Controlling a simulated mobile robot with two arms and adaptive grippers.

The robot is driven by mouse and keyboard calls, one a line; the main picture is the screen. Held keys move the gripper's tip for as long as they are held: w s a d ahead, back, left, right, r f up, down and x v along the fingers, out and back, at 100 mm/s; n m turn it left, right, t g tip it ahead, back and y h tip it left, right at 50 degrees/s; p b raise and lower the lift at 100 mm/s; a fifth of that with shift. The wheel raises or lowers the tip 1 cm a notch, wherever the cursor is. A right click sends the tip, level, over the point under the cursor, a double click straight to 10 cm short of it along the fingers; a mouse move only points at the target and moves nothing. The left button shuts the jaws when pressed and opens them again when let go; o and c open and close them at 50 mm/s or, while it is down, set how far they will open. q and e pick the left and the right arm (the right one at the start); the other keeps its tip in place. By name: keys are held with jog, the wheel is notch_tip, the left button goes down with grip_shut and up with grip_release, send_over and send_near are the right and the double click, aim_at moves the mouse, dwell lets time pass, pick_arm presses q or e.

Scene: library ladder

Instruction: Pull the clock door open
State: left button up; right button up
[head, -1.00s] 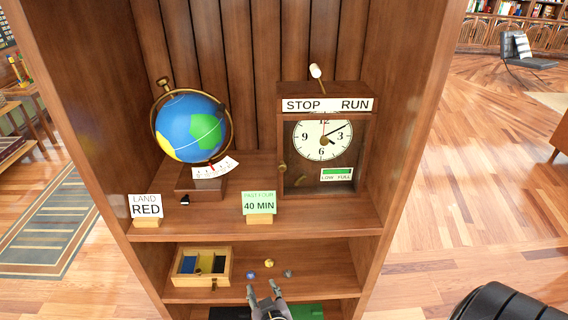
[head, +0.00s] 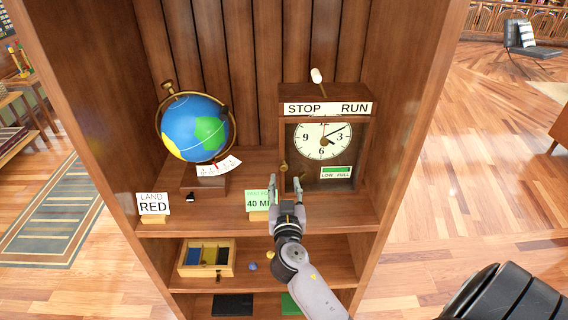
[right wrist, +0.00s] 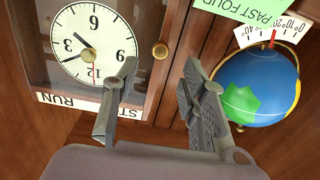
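The clock (head: 326,98) stands on the upper shelf at the right, with a STOP and RUN label above its glazed door (head: 299,163). The door looks shut. Its round brass knob (head: 283,167) is on the left edge; the knob also shows in the right wrist view (right wrist: 160,50). My right gripper (head: 285,181) is open and empty in front of the knob. In the right wrist view, which is upside down, the knob appears beyond and between the spread fingertips (right wrist: 158,66), with no visible contact. My left gripper is out of view.
A globe (head: 195,128) stands left of the clock. A green card (head: 258,199) is close to my right gripper and partly hidden by it. A LAND RED card (head: 153,204) is at far left. A box with coloured compartments (head: 207,258) is on the shelf below.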

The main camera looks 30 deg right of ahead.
aim_at(284, 168)
jog(key=p+x, duration=0.1)
jog(key=x, duration=0.6)
jog(key=shift+c, duration=0.5)
grip_shut()
dwell(0.3)
